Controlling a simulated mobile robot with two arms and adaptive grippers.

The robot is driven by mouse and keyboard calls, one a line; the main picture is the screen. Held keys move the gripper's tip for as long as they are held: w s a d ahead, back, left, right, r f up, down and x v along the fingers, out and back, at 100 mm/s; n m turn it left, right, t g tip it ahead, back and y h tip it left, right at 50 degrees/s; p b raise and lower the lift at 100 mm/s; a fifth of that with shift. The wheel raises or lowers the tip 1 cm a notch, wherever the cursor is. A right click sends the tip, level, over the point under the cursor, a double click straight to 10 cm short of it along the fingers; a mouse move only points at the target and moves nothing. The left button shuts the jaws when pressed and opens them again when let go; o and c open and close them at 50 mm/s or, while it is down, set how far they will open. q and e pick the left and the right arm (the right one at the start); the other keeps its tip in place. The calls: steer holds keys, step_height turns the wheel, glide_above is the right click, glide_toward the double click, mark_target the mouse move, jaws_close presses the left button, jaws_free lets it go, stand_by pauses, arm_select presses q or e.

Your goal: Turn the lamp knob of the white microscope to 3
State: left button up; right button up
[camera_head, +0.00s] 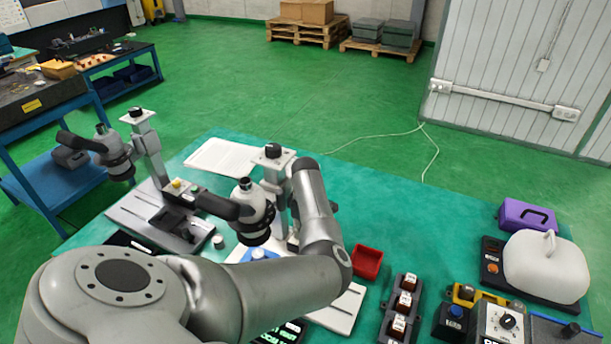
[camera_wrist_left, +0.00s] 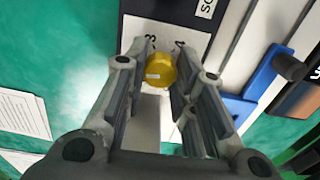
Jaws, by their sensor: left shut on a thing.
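A yellow round knob (camera_wrist_left: 160,70) sits between the fingers of my left gripper (camera_wrist_left: 158,75) in the left wrist view, which is shut on it. Dark marks resembling 3 and 2 show beside the knob on a pale panel; its exact setting is unclear. In the head view a microscope with a white column (camera_head: 270,165) and dark head stands behind my left arm, which hides the gripper and knob there. A second microscope with a pale column (camera_head: 145,140) stands to its left, with a small yellow part (camera_head: 177,184) on it. My right gripper is not in view.
A blue part (camera_wrist_left: 258,72) lies right of the fingers in the wrist view. On the green table are a red bin (camera_head: 367,262), several dark blocks with switches (camera_head: 404,300), a purple case (camera_head: 526,215) and a white rounded cover (camera_head: 545,267).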

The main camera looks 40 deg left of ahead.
arm_select(q)
steer(key=m, duration=0.2)
steer(key=m+p, duration=0.1)
steer(key=shift+a+r+m+p, duration=0.1)
steer(key=shift+r+m+p, duration=0.1)
steer(key=shift+m+p, duration=0.15)
steer(key=m+p, duration=0.1)
steer(key=m, duration=0.2)
steer(key=shift+m+p, duration=0.35)
steer(key=shift+p, duration=0.05)
steer(key=m+p, duration=0.2)
steer(key=shift+r+m, duration=0.15)
steer(key=shift+m, duration=0.15)
steer(key=m+p, duration=0.3)
steer(key=shift+a, duration=0.1)
steer(key=shift+w+p, duration=0.1)
steer(key=shift+p, duration=0.25)
steer(key=shift+f+m, duration=0.2)
steer(key=shift+m, duration=0.1)
steer(key=o, duration=1)
steer(key=shift+c, duration=0.2)
steer(key=shift+o, duration=0.5)
